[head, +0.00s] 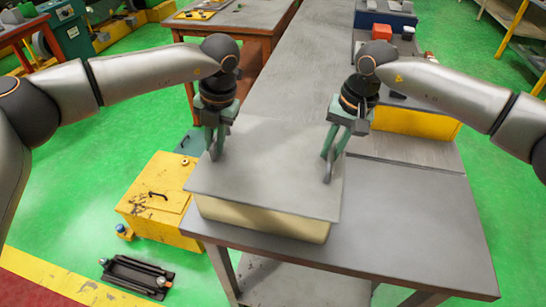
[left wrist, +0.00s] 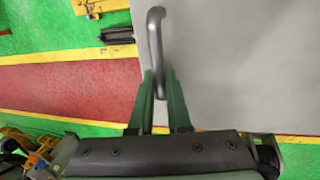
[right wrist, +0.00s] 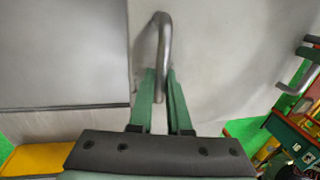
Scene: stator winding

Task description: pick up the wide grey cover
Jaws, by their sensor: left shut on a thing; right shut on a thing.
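The wide grey cover (head: 270,170) is a flat plate with a handle near each side. It lies over a cream-coloured box (head: 265,217) on the grey table; I cannot tell whether it touches the box. My left gripper (head: 214,150) is shut on the left handle (left wrist: 156,40) at the cover's left side. My right gripper (head: 331,160) is shut on the right handle (right wrist: 163,45) at the cover's right side. Both grippers point down, and both handles stand between the green fingers in the wrist views.
The grey table (head: 420,220) has bare room to the right of the box. A yellow cabinet (head: 160,200) stands on the floor at the left. A yellow box (head: 415,123) is behind my right gripper.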

